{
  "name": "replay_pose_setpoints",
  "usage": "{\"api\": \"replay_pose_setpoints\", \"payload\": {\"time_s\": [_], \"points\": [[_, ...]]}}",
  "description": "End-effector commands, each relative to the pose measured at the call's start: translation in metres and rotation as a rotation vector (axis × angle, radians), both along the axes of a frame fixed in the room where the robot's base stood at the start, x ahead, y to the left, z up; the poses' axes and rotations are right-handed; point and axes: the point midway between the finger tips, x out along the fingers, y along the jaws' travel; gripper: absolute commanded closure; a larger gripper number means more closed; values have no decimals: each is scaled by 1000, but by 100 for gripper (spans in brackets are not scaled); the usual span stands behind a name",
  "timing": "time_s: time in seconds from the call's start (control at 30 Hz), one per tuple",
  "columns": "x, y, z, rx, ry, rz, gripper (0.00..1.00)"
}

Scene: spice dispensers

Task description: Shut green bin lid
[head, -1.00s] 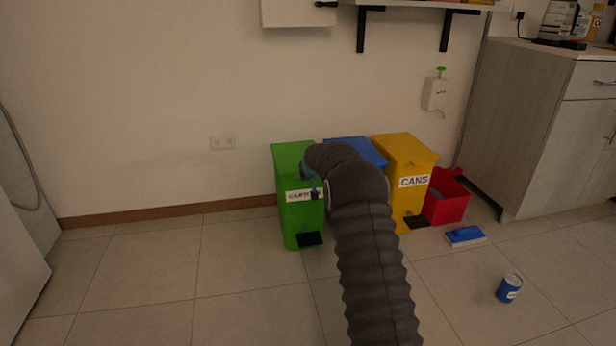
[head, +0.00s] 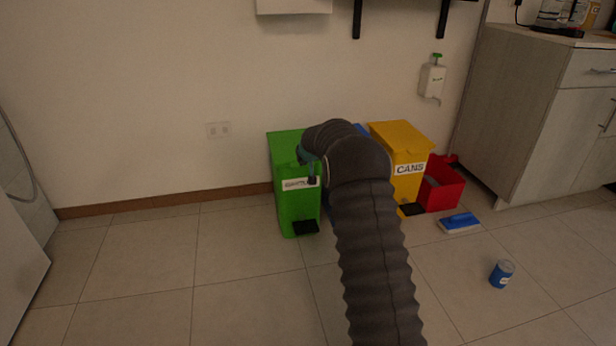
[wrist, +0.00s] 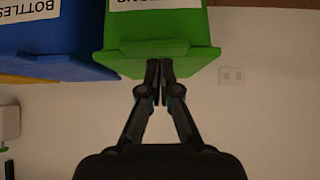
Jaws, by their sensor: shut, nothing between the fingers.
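The green bin (head: 298,208) stands at the left of the row of bins against the wall, with a partly covered white label on its front. In the wrist view, which is upside down, the lid (wrist: 150,50) fills the top centre. My gripper (wrist: 160,75) is shut and empty, its fingertips overlapping the lid's edge; I cannot tell whether they touch it. In the head view my arm hides most of the gripper.
A blue bin (wrist: 40,62), mostly hidden in the head view, stands beside the green one. Then come a yellow cans bin (head: 400,140) and a red bucket (head: 445,195). A blue brush (head: 460,223) and a blue can (head: 501,273) are on the floor. The left floor is clear.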

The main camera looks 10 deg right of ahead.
Motion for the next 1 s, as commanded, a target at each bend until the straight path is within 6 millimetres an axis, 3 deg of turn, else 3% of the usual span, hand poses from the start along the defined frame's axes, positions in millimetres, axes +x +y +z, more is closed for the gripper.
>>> {"api": "replay_pose_setpoints", "payload": {"time_s": [0.4, 0.77, 0.87, 1.0], "points": [[-56, 3, -18, -1, -5, 1, 100], [-80, 6, -27, 32, 15, -16, 100], [-96, 11, -44, 68, 92, -22, 100], [-132, 19, -76, 102, 222, -27, 100]]}}
